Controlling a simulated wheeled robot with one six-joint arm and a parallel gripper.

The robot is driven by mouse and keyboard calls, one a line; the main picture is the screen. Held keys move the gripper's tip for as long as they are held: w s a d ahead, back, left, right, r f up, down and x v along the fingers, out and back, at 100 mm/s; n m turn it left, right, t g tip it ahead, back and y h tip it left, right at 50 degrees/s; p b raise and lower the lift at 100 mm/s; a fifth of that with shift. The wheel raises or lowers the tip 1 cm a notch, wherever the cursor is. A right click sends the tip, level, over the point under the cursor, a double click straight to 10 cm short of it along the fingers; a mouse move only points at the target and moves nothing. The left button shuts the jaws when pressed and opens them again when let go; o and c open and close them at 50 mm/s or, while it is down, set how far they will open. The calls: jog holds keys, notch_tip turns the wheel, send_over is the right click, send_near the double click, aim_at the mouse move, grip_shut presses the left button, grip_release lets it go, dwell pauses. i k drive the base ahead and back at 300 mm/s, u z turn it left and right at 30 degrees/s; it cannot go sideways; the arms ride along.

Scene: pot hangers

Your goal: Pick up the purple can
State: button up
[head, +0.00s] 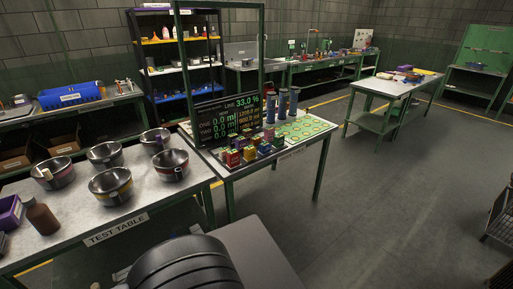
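A cluster of small coloured cans stands on the display table (318,142) in the middle of the view. My gripper does not show. A dark rounded part of my own body fills the bottom centre, well in front of the cans.
A black screen with coloured readouts (226,118) stands at the cluster's left. Several tall dark cylinders (282,102) stand behind the cans. The test table (85,213) at left holds several metal bowls and a brown bottle (41,217).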

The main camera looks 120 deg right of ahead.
aim_at(242, 142)
jog(key=z, duration=3.8)
jog(key=i, duration=1.65)
